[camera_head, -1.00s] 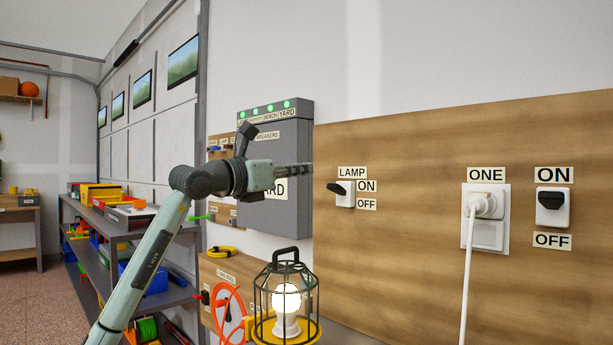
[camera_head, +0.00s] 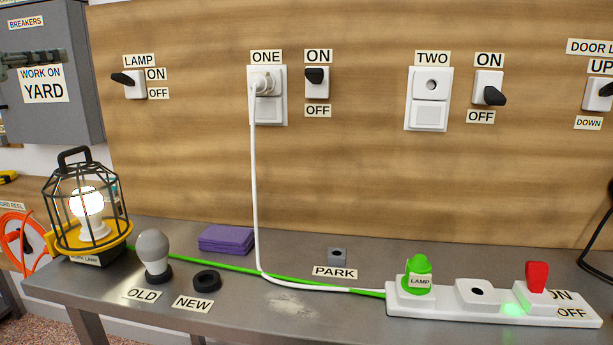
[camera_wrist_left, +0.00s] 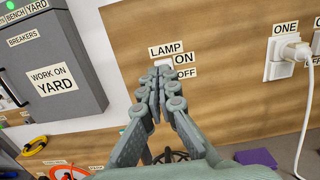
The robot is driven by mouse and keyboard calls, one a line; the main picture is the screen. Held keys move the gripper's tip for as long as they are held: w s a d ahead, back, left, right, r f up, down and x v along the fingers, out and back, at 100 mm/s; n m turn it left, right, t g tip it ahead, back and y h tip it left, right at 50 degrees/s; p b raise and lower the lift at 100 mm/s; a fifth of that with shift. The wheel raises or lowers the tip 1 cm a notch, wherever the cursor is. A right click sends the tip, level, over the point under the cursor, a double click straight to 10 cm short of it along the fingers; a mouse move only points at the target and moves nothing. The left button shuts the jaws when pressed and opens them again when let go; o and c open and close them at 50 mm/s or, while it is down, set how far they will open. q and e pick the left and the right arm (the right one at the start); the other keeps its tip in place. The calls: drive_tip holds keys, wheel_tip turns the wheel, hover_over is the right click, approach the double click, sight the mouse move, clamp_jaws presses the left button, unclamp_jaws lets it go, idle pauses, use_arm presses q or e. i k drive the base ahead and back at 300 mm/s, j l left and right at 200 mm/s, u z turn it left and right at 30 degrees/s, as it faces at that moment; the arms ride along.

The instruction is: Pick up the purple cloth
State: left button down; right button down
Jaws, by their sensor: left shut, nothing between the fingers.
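The purple cloth (camera_head: 226,239) lies folded flat on the steel bench, near the wall, behind the green cord. A purple edge of it (camera_wrist_left: 309,163) shows at the lower right of the left wrist view. My left gripper (camera_head: 62,57) reaches in at the left edge of the head view, in front of the breaker box and well above and left of the cloth. In the left wrist view its fingers (camera_wrist_left: 165,78) are together and empty, in front of the LAMP switch. My right gripper is not in view.
A lit caged work lamp (camera_head: 87,215) stands at the bench's left end. A bulb (camera_head: 154,254) sits at OLD and a black ring (camera_head: 207,281) at NEW. A white power strip (camera_head: 450,307) lies at the right. A white cord hangs right of the cloth.

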sight(222, 239)
drive_tip(key=k+j, duration=0.15)
drive_tip(key=k, duration=0.7)
